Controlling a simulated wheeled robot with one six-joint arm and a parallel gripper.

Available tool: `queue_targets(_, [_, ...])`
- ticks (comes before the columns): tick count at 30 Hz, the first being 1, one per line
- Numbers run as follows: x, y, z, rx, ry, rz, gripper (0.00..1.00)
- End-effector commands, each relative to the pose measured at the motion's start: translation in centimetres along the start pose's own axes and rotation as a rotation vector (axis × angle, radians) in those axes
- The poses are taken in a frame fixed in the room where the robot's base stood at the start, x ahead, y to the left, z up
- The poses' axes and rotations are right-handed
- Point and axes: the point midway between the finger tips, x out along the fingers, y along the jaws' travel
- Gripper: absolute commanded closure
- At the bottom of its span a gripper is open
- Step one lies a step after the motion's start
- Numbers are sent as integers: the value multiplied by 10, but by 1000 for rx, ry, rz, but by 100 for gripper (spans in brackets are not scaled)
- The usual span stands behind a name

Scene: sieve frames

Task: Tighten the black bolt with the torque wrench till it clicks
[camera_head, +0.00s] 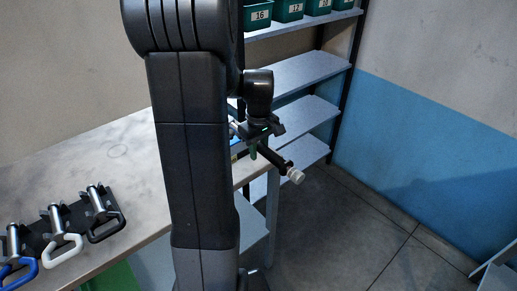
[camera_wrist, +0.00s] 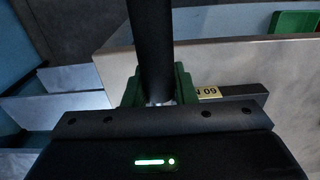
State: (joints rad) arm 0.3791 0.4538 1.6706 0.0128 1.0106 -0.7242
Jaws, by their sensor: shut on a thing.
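My gripper (camera_head: 254,148) is beyond the table's right end, partly hidden by my arm in the head view. Its green fingers (camera_wrist: 130,95) are shut on a black bar, seemingly the torque wrench (camera_head: 273,160). The bar has a pale, knob-like end and points down to the right. In the wrist view the dark bar (camera_wrist: 152,45) runs up between the fingers. Fittings with silver cylinders stand on a dark plate at the table's left: one with a black loop (camera_head: 107,224), one white (camera_head: 66,247), one blue (camera_head: 22,271). I cannot make out which part is the black bolt.
The table (camera_head: 115,150) has clear room behind the fittings. A dark strip with an upside-down yellow label (camera_wrist: 207,92) lies beside my gripper. Shelves (camera_head: 300,111) with numbered green bins (camera_head: 259,14) stand behind. Open floor (camera_head: 350,230) lies to the right.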

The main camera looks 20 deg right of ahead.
Motion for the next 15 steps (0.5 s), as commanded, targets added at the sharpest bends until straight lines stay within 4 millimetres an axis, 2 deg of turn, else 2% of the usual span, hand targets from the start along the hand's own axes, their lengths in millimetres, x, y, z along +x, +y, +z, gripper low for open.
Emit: queue_targets(15, [8,0,0,0,2,2,100])
